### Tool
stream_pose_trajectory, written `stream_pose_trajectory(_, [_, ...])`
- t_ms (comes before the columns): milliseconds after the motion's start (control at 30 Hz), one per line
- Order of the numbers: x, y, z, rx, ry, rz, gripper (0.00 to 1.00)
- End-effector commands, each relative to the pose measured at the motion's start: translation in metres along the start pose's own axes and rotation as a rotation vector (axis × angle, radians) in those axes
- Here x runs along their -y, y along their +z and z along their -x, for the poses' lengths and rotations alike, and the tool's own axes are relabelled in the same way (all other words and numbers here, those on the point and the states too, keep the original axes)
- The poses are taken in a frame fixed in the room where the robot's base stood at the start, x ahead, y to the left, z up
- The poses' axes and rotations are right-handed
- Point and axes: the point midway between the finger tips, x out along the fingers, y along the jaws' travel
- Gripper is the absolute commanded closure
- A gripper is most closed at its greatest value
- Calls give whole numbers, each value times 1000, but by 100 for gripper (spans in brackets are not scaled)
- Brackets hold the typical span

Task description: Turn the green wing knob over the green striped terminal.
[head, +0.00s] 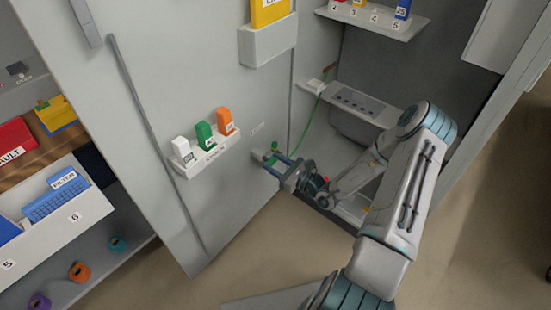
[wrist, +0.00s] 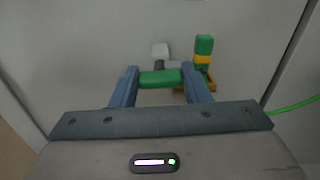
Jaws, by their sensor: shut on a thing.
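The green wing knob (wrist: 160,78) lies crosswise between the two fingers of my gripper (wrist: 160,72) in the wrist view. The gripper is shut on it, one finger at each end. Just right of it in the wrist view is an upright green block with a yellow band, apparently the green striped terminal (wrist: 204,46); its lower part is partly hidden by the right finger. In the head view my gripper (head: 273,166) reaches to the grey cabinet wall, with small green parts just above it; the knob is too small to tell apart there.
A green cable (head: 311,122) runs up from near the gripper to a socket shelf (head: 352,100); it also shows in the wrist view (wrist: 295,105). A white block (wrist: 160,49) sits behind the knob. A ledge (head: 190,168) with white, green and orange blocks is left.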

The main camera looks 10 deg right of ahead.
Motion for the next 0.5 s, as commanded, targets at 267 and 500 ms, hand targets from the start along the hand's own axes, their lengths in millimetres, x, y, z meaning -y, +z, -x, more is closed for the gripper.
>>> stream_pose_trajectory(267, [1,0,1,-2,-1,-85,81])
stream_pose_trajectory(500, [1,-1,1,-2,-1,-103,81])
